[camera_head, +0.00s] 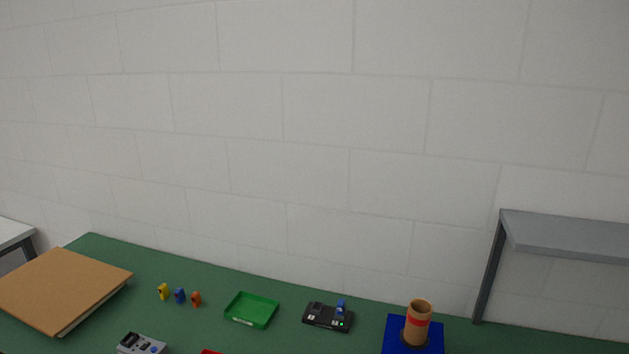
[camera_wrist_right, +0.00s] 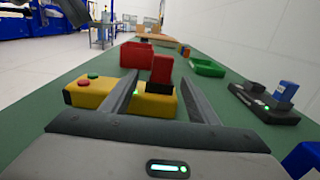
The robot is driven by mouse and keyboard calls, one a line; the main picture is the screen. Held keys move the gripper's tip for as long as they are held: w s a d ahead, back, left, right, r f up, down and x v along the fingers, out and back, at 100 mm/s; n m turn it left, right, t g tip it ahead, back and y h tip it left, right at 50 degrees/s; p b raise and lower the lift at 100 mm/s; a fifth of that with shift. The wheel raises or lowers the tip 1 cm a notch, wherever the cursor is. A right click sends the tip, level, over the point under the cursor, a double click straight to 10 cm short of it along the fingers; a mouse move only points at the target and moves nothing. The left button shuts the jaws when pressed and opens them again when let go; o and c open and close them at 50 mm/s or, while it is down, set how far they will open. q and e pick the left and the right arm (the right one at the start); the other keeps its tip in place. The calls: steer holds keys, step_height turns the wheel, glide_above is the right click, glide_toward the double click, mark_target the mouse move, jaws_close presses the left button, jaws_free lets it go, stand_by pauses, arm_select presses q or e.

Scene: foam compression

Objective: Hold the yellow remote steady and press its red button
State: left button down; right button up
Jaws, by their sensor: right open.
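In the right wrist view a yellow remote (camera_wrist_right: 88,95) lies on the green table left of my right gripper. It has a red button (camera_wrist_right: 93,75) and a green button (camera_wrist_right: 82,84) on top. My right gripper (camera_wrist_right: 160,82) is open, with its two grey fingers apart. The head view shows neither gripper and no yellow remote. My left gripper is in neither view.
A red bin (camera_wrist_right: 136,55) and a green tray (camera_head: 251,310) stand farther along the table. A black dock (camera_head: 327,317) with a blue piece sits to the right. An orange cup (camera_head: 417,322) stands on a blue mat (camera_head: 393,335). A brown box (camera_head: 62,285) lies far left.

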steer(key=shift+v, duration=3.65)
steer(key=shift+s, duration=0.15)
